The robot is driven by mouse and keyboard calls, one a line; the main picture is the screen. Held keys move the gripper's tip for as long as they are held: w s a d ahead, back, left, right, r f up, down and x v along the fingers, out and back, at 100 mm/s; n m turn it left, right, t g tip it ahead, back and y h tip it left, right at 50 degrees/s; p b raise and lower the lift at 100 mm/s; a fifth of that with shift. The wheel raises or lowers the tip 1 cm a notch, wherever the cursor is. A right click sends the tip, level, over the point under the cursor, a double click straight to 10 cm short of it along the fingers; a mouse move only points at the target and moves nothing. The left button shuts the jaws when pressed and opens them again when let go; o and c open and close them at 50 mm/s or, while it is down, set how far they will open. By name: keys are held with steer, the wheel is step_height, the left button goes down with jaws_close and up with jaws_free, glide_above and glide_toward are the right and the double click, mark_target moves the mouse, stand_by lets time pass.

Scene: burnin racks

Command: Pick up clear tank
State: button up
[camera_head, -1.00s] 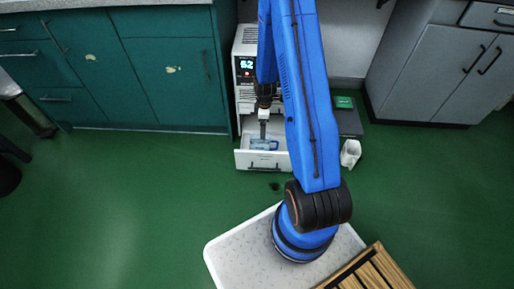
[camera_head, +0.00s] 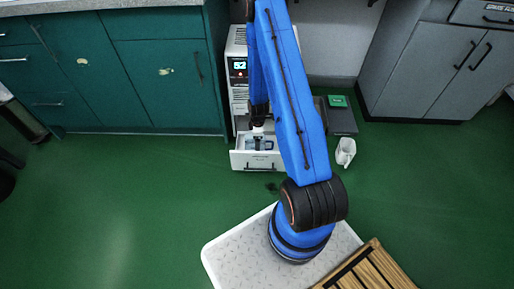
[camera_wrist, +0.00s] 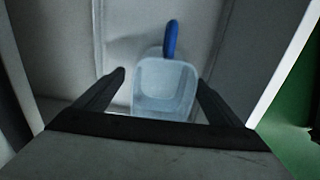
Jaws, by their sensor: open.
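The clear tank (camera_wrist: 165,85) is a pale, see-through box with a blue handle or tab (camera_wrist: 171,38) at its far side. It lies in the open white drawer (camera_head: 240,161) of the burn-in unit. In the wrist view my gripper (camera_wrist: 160,80) is open, with one dark finger on each side of the tank's near part. I cannot tell whether the fingers touch it. In the head view the tank (camera_head: 262,143) is small and partly hidden under my gripper (camera_head: 258,138), which reaches down into the drawer.
The white unit (camera_head: 238,88) with a lit display stands behind the drawer. Right of it are a dark flat box (camera_head: 342,118) with a green top and a white jug (camera_head: 345,152). Drawer walls rise close around my gripper. Green floor (camera_head: 130,200) is clear at left.

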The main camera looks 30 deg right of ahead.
steer(key=shift+a+f, duration=0.2)
steer(key=shift+f, duration=1.2)
steer(key=shift+a+f, duration=0.15)
steer(key=shift+f, duration=1.2)
steer(key=shift+c, duration=0.3)
steer(key=c, duration=1.7)
steer(key=shift+o, duration=0.2)
steer(key=shift+r, duration=0.2)
